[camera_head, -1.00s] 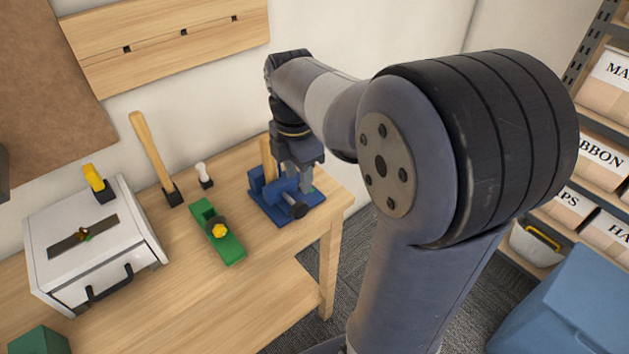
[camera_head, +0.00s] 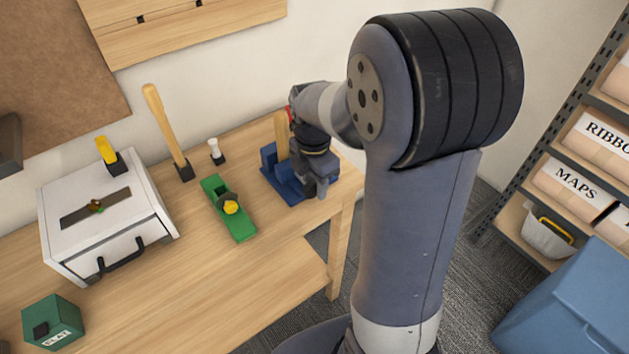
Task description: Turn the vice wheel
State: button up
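The blue vice (camera_head: 272,179) sits near the right end of the wooden workbench. A light wooden piece (camera_head: 281,134) stands upright at the vice's jaws. My gripper (camera_head: 318,189) is at the front right of the vice, where the dark wheel showed earlier. The wheel is now hidden behind my gripper. The fingers are dark and small here, so I cannot tell whether they are open or shut, or whether they touch the wheel.
A green plane (camera_head: 229,208) with a yellow knob lies left of the vice. A blue bin (camera_head: 565,300) is at right.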

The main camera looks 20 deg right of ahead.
jog(key=shift+c, duration=0.4)
grip_shut()
jog(key=shift+a, duration=0.1)
jog(key=h, duration=0.1)
jog(key=t+h, duration=0.1)
jog(key=h, duration=0.1)
jog(key=shift+a+b, duration=0.3)
jog(key=h, duration=0.2)
jog(key=t+h+b, duration=0.1)
jog(key=h, duration=0.1)
jog(key=shift+s+a+f+t+b, duration=0.1)
jog(key=shift+s+a+t+b, duration=0.1)
jog(key=shift+a+t+b, duration=0.15)
jog(key=h, duration=0.1)
jog(key=h+b, duration=0.1)
jog(key=h, duration=0.1)
jog(key=t+h, duration=0.1)
jog(key=shift+s+a+f+h+b, duration=0.1)
jog(key=shift+a+f+h+b, duration=0.05)
jog(key=shift+a+h+b, duration=0.15)
jog(key=shift+a+f+t+h+b, duration=0.1)
jog(key=shift+t+h+b, duration=0.2)
jog(key=shift+h, duration=0.55)
jog(key=shift+a+f+t+h+b, duration=0.1)
jog(key=shift+t+h+b, duration=0.15)
jog(key=shift+h, duration=0.6)
jog(key=shift+s, duration=0.1)
